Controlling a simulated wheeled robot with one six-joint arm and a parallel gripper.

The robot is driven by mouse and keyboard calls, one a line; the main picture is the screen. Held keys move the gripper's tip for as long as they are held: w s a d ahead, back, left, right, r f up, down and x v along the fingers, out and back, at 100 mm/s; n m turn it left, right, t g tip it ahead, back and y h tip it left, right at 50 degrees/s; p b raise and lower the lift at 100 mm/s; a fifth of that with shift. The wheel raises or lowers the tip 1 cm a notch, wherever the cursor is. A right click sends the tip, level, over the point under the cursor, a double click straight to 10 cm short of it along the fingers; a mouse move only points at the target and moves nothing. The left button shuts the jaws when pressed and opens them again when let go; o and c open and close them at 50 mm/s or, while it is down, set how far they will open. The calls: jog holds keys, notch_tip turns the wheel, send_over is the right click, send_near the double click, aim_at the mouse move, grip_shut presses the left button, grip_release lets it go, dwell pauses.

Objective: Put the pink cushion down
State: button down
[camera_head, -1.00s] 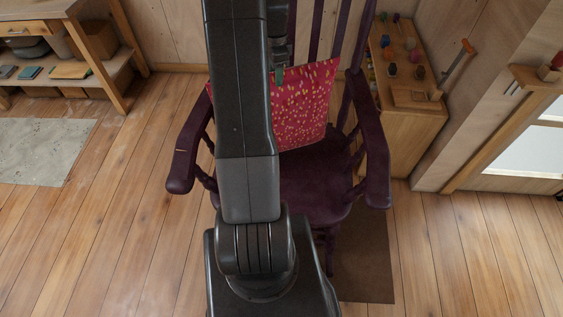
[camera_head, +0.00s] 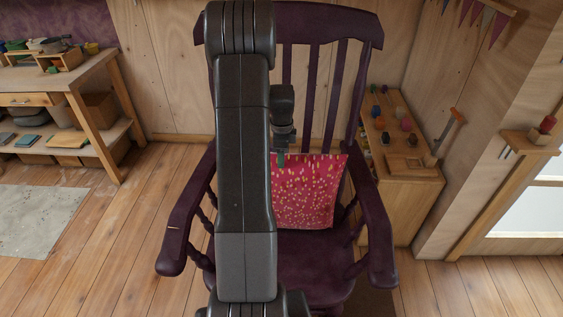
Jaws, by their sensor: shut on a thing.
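The pink cushion (camera_head: 308,194), with pale yellow flecks, is upright on or just above the seat of a dark purple armchair (camera_head: 331,259), in front of its slatted back. My gripper (camera_head: 281,158) is at the cushion's top edge and shut on it. My arm hides the cushion's left part. I cannot tell whether the cushion's lower edge touches the seat.
The chair's armrests (camera_head: 183,219) stand on both sides of the seat. A low wooden cabinet (camera_head: 402,181) with small coloured objects stands to the right. A workbench (camera_head: 68,88) is at the left. Wooden floor (camera_head: 120,225) is clear at the left, beside a grey rug (camera_head: 38,218).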

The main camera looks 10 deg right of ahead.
jog(key=shift+f, duration=1.2)
jog(key=shift+f, duration=0.2)
jog(key=c, duration=0.6)
grip_release()
jog(key=shift+r, duration=0.1)
jog(key=shift+c, duration=0.2)
notch_tip(320, 180, up, 12)
jog(key=shift+r+b, duration=0.1)
jog(key=shift+b, duration=0.6)
